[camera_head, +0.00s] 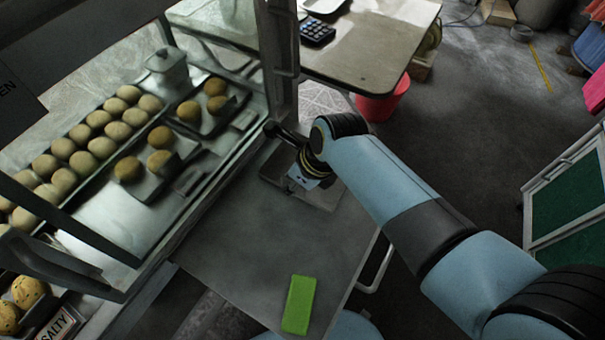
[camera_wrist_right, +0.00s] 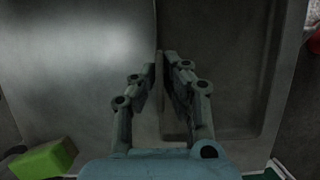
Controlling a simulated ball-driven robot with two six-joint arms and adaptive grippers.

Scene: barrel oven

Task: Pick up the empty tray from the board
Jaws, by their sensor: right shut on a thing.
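The empty tray (camera_head: 325,197) is a shallow dark grey metal tray at the far end of the grey board (camera_head: 250,245). My right gripper (camera_head: 303,183) reaches down to it from the right and hides part of it. In the right wrist view the tray (camera_wrist_right: 225,55) fills the right side and the board (camera_wrist_right: 75,60) the left. The right gripper's fingers (camera_wrist_right: 167,60) are shut on the tray's near wall, one finger on each side. I cannot tell whether the tray is clear of the board. My left gripper is not in view.
A green block (camera_head: 299,304) lies on the board's near end; it also shows in the wrist view (camera_wrist_right: 45,158). A glass case with rows of buns (camera_head: 100,147) borders the board on the left. A table with a calculator (camera_head: 317,31) and a red bin (camera_head: 384,100) stand beyond.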

